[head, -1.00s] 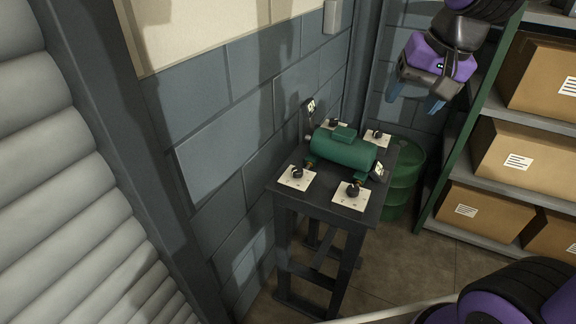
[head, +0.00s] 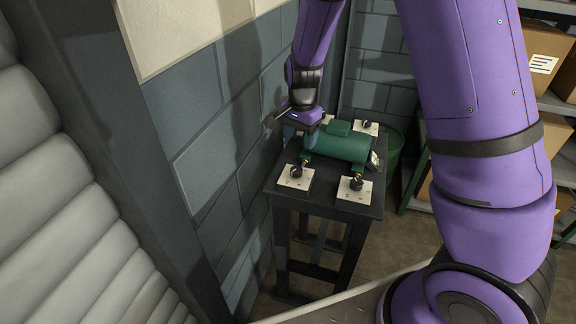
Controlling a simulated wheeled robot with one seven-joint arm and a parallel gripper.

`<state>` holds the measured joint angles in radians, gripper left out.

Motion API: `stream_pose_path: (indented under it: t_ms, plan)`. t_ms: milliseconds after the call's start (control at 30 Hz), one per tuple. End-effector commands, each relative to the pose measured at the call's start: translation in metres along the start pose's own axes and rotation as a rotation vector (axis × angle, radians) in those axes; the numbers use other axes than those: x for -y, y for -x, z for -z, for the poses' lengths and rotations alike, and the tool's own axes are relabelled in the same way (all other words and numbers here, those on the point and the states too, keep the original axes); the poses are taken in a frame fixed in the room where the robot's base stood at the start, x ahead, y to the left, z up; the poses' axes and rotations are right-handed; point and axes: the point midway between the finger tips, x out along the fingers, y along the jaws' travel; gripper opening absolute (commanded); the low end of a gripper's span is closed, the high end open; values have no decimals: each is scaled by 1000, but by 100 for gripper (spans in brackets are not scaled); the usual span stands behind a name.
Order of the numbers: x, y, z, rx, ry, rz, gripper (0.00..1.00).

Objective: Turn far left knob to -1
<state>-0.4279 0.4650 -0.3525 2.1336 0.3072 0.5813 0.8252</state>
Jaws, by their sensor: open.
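The far left knob is hidden behind my gripper (head: 299,136) and wrist in the head view. My gripper is open and points down at the far left part of the dark table (head: 327,207), by the left end of the green cylinder (head: 338,146). I cannot tell whether it touches the knob. The other black knobs show on white plates: a near left knob (head: 297,171), a near right knob (head: 356,183) and a far right knob (head: 367,125). Marks on the plates are too small to read.
The green cylindrical casing lies in the middle of the table between the knobs. A block wall (head: 215,155) stands close on the left. A green drum (head: 395,150) is behind the table. Shelves with cardboard boxes (head: 545,60) are at the right, partly covered by my arm.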

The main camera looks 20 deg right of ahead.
Motion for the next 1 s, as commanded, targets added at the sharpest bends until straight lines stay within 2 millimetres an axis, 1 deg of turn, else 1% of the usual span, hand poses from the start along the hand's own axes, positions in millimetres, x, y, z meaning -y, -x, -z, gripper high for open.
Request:
stream_pose_path:
  t_ms: [33, 267, 367, 600, 800, 1000]
  plan:
    - [1, -6, 1, -3, -10, -9, 66]
    - [3, -22, 2, -6, -25, -15, 66]
    - [2, -36, 2, -6, -25, -16, 66]
    - [2, -79, 2, -5, -24, -16, 66]
    - [1, -106, 2, -5, -23, -15, 66]
    - [2, -118, 2, -6, -22, -13, 66]
